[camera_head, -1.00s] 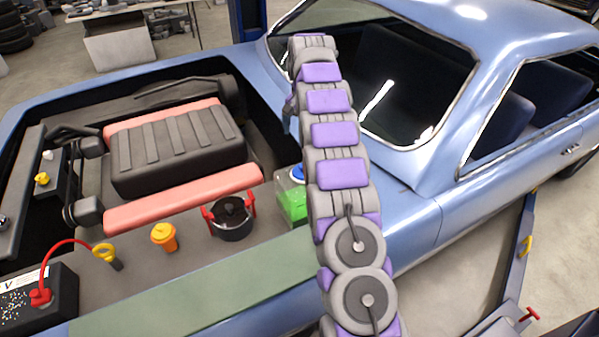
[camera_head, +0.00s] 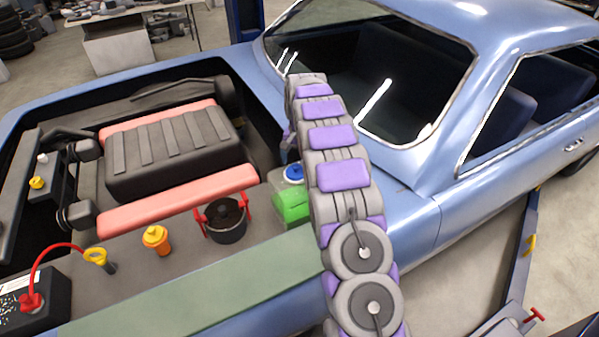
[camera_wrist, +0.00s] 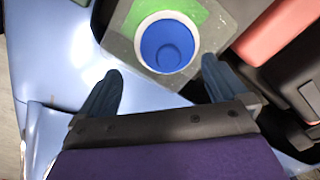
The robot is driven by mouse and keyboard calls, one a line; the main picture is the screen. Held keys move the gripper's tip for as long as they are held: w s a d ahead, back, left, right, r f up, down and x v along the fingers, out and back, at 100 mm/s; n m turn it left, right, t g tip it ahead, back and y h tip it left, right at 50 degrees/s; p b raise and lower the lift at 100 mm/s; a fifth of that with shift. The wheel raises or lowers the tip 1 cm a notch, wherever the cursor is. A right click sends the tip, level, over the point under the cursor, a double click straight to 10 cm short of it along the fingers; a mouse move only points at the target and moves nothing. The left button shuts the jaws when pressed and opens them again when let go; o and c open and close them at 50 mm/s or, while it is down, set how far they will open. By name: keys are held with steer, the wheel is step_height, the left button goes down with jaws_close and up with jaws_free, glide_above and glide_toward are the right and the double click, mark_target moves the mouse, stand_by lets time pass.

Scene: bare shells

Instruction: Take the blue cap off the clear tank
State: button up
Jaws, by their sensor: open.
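The blue cap (camera_head: 293,172) sits on top of the clear tank, which holds green liquid (camera_head: 291,207), at the right end of the engine bay. In the wrist view the round blue cap (camera_wrist: 167,46) with a pale rim is seen from above, on the grey-clear tank top (camera_wrist: 122,38) with green beside it. My gripper (camera_wrist: 160,82) is open. Its two dark fingers are on either side below the cap in the picture, with nothing between them and apart from the cap. In the head view my arm covers the gripper and the tank's right side.
A black pot-like reservoir with red handles (camera_head: 226,220), an orange cap (camera_head: 156,240) and a yellow ring dipstick (camera_head: 97,257) stand left of the tank. The engine (camera_head: 172,150) lies behind. The blue car body (camera_head: 420,225) and windshield are close on the right.

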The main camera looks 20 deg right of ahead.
mark_target(294, 165)
steer(key=a+f, duration=0.2)
steer(key=shift+a+f, duration=0.1)
steer(key=shift+f, duration=0.25)
steer(key=shift+a+r, duration=0.1)
steer(key=shift+a, duration=0.35)
steer(key=shift+d, duration=0.9)
steer(key=c, duration=0.4)
steer(key=shift+d, duration=0.3)
steer(key=c, duration=0.4)
steer(key=shift+a, duration=0.45)
steer(key=shift+c, duration=1.3)
steer(key=shift+a, duration=0.5)
steer(key=shift+c, duration=0.2)
steer(key=shift+d, duration=0.15)
